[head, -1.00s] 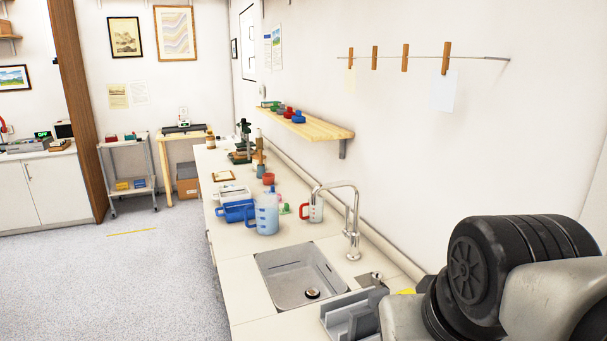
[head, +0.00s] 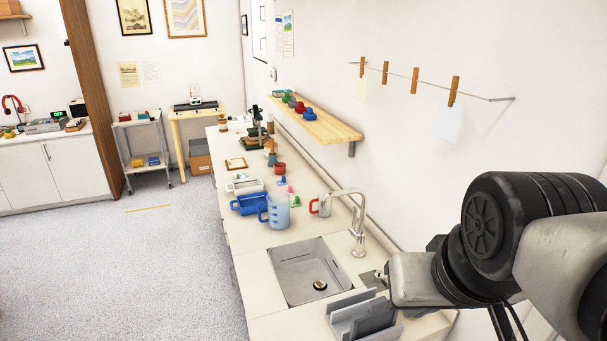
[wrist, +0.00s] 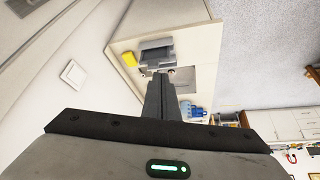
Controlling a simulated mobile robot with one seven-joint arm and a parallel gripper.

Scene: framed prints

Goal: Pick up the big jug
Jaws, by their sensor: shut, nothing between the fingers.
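The big jug (head: 278,211) is a clear, bluish jug with a blue handle on its left. It stands upright on the white counter, just beyond the sink, in the head view. A smaller clear jug with a red handle (head: 321,206) stands to its right. My gripper (wrist: 160,80) shows in the wrist view with its fingers together and nothing between them. It is in the air, well apart from the big jug. The fingers are not visible in the head view.
A sink (head: 310,271) with a tall faucet (head: 357,228) lies on the near side of the jug. A grey rack (head: 362,315) stands at the counter's near end. A wooden shelf (head: 318,118) juts from the wall above.

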